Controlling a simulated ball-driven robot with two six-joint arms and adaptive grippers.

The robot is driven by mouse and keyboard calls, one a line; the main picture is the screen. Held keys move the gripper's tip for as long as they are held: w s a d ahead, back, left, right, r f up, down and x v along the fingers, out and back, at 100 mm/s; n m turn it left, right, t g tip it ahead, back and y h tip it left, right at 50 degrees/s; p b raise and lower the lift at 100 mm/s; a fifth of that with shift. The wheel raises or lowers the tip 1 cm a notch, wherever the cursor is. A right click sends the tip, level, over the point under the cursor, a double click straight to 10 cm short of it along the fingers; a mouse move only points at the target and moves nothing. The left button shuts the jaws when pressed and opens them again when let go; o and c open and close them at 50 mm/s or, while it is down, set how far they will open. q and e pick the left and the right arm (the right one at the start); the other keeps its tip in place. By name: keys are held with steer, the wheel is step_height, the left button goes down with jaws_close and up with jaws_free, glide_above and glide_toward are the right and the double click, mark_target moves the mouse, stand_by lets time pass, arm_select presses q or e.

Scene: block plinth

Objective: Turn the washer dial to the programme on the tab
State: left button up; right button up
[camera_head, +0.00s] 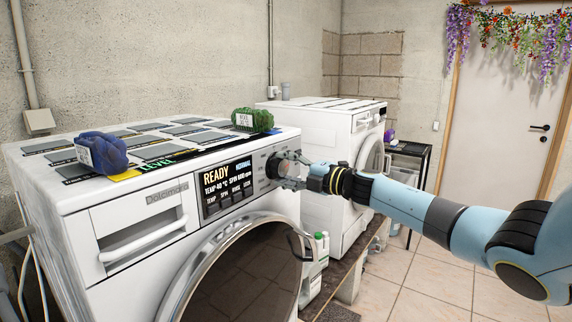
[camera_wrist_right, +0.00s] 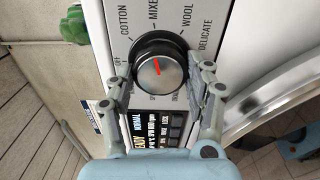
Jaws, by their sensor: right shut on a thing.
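The washer (camera_head: 150,215) stands at the left, its display (camera_head: 227,185) reading READY and NORMAL. Its round dial shows in the wrist view (camera_wrist_right: 172,75), silver with a black ring and a red mark pointing up and slightly left, roughly toward MIXED. COTTON, MIXED, WOOL and DELICATE are printed around it. My right gripper (camera_head: 280,168) is shut on the dial, a finger on each side, and hides part of it in the head view. A blue bundle (camera_head: 108,150) and a green bundle (camera_head: 262,120) on top carry white tags, too small to read surely. My left gripper is not in view.
Several grey panels (camera_head: 190,129) lie on the washer top. The round door (camera_head: 245,270) is below the dial. A second white machine (camera_head: 325,130) stands behind to the right, with a bottle (camera_head: 320,246) low between them. Tiled floor (camera_head: 430,285) is open at the right.

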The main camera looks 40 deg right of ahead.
steer(key=shift+m, duration=0.3)
steer(key=shift+d, duration=0.1)
steer(key=o, duration=1.2)
steer(key=shift+s+d+f, duration=0.1)
steer(key=shift+s, duration=0.25)
steer(key=v, duration=1.1)
steer(key=shift+s, duration=0.15)
